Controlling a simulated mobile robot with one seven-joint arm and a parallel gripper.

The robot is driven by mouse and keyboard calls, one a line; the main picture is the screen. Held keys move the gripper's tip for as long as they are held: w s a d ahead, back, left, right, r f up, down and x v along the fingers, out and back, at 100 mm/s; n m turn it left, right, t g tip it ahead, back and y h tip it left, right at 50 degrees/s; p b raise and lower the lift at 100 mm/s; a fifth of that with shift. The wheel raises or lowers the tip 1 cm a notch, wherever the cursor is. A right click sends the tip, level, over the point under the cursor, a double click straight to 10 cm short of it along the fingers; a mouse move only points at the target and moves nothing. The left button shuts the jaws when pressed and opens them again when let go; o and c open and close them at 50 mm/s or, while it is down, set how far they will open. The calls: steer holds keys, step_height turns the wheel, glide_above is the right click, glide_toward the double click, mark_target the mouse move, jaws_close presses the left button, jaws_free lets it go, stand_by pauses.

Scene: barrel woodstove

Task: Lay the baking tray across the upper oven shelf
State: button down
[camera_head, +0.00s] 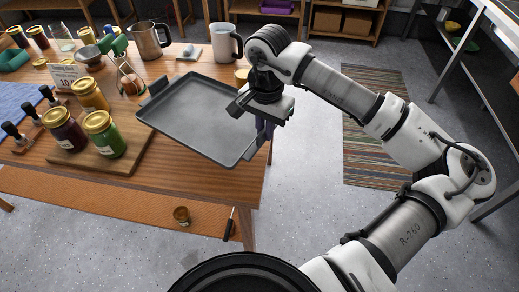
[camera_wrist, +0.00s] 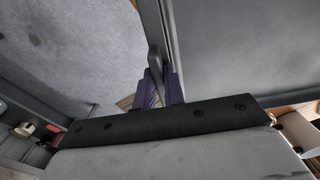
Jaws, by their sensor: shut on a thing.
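The dark grey baking tray (camera_head: 200,112) is in the air over the near right part of the wooden table, tilted somewhat in the head view. My gripper (camera_head: 264,130) is shut on the tray's right side, at its handle. In the wrist view the purple fingers of my gripper (camera_wrist: 161,88) close around the handle, and the tray (camera_wrist: 245,50) fills the upper right. The arm hides part of the tray's right edge. The upper oven shelf cannot be made out in either view.
Jars with gold lids (camera_head: 103,133) stand on a wooden board (camera_head: 128,160) left of the tray. A metal pitcher (camera_head: 149,40) and a white mug (camera_head: 225,42) stand behind it. A striped rug (camera_head: 376,110) lies on open floor to the right. Metal shelving (camera_head: 466,50) stands far right.

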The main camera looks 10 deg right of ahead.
step_height(320, 180, down, 11)
steer(key=shift+w+r+p, duration=0.1)
steer(key=shift+r+p, duration=0.05)
steer(key=shift+p, duration=1)
steer(key=c, duration=1.9)
jaws_free()
steer(key=shift+f+b, duration=0.2)
steer(key=shift+b, duration=0.1)
steer(key=shift+c, duration=0.2)
steer(key=o, duration=0.5)
steer(key=shift+c, duration=0.2)
steer(key=shift+r, duration=0.2)
